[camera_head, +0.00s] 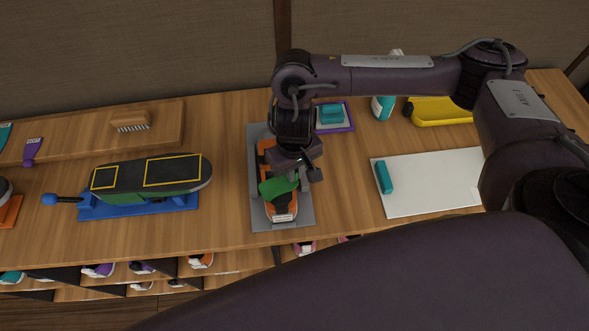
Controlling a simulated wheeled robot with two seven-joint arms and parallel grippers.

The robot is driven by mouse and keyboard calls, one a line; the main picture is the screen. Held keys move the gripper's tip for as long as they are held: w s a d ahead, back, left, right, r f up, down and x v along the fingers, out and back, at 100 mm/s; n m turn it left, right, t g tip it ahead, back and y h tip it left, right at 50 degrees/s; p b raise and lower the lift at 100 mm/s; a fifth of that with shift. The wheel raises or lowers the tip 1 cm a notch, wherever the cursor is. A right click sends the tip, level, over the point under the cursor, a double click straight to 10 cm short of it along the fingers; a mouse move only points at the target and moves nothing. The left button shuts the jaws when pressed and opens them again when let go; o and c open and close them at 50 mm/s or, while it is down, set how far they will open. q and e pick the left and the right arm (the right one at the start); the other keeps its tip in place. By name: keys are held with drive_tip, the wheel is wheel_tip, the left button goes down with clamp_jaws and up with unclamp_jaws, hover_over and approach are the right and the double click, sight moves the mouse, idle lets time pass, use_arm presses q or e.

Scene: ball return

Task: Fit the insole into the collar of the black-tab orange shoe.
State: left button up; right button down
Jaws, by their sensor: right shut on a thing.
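An orange shoe (268,209) sits on a grey mat (302,214) at the middle of the bench. A dark patch and a pale label show at its near end. My right gripper (296,178) reaches down over the shoe from the right and is shut on a green insole (276,188). The insole is over the shoe's opening, tilted. I cannot tell how far it reaches into the collar, as the gripper and wrist hide part of the shoe. My left gripper is not in view.
Left is a blue stand (140,208) with a dark sole-shaped block, and a brush (130,121) on a raised board. Right are a white board (430,185) with a teal block, a bottle (383,107) and a yellow tray (440,112). Shoes fill shelves below.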

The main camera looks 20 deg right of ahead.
drive_tip(key=shift+f, duration=0.2)
drive_tip(key=c, duration=1.5)
unclamp_jaws()
drive_tip(key=shift+c, duration=0.2)
wheel_tip(320, 180, up, 12)
drive_tip(key=p, duration=0.2)
drive_tip(key=shift+r, duration=0.2)
